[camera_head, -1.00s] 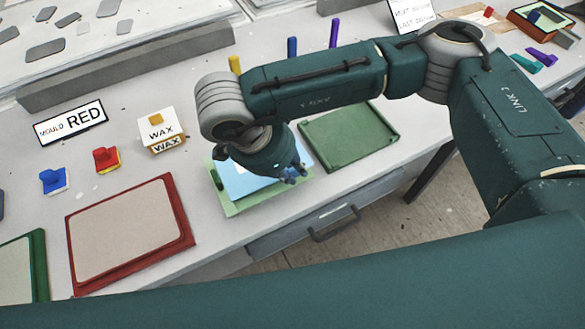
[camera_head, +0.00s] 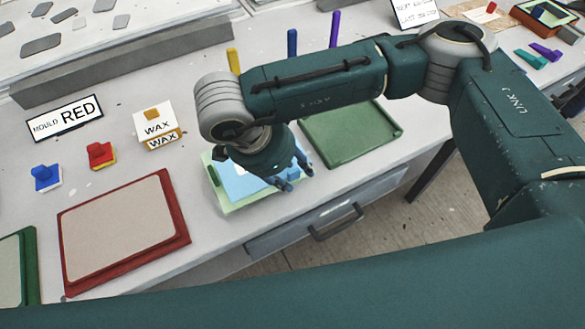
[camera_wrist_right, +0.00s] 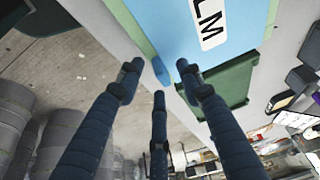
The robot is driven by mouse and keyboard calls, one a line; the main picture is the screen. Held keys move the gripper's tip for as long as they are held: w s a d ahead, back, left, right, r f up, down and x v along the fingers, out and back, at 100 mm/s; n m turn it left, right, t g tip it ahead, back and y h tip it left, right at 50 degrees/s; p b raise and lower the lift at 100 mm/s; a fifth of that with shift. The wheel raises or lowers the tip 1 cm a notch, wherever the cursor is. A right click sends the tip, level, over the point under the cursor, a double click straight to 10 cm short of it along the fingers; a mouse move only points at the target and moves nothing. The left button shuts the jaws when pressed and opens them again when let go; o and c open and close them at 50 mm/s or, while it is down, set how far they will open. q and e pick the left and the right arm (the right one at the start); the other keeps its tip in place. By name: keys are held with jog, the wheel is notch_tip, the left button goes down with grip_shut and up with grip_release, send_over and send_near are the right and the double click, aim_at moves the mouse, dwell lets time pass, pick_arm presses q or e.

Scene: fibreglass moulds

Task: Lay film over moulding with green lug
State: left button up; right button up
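The light green moulding (camera_head: 236,208) lies on the bench with a dark green lug (camera_head: 212,175) at its left edge. The blue film (camera_head: 240,184) lies over most of it, with a light green border showing; my right wrist hides part of both. My right gripper (camera_head: 289,180) is at the film's right side. In the right wrist view, the gripper's fingers (camera_wrist_right: 158,76) are spread, with a blue tab (camera_wrist_right: 161,72) of the film showing between their tips. The film (camera_wrist_right: 235,25) carries a white label ending in "LM". My left gripper is out of view.
A green mould (camera_head: 350,133) lies just right of the film. A red-framed mould (camera_head: 120,232), wax box (camera_head: 155,122), red block (camera_head: 100,154) and blue block (camera_head: 45,177) are on the left. Yellow (camera_head: 233,61), blue (camera_head: 292,43) and purple (camera_head: 335,28) posts stand behind. A drawer (camera_head: 310,220) is below the bench edge.

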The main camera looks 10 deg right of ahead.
jog(key=v, duration=1.2)
jog(key=shift+d+r, duration=0.1)
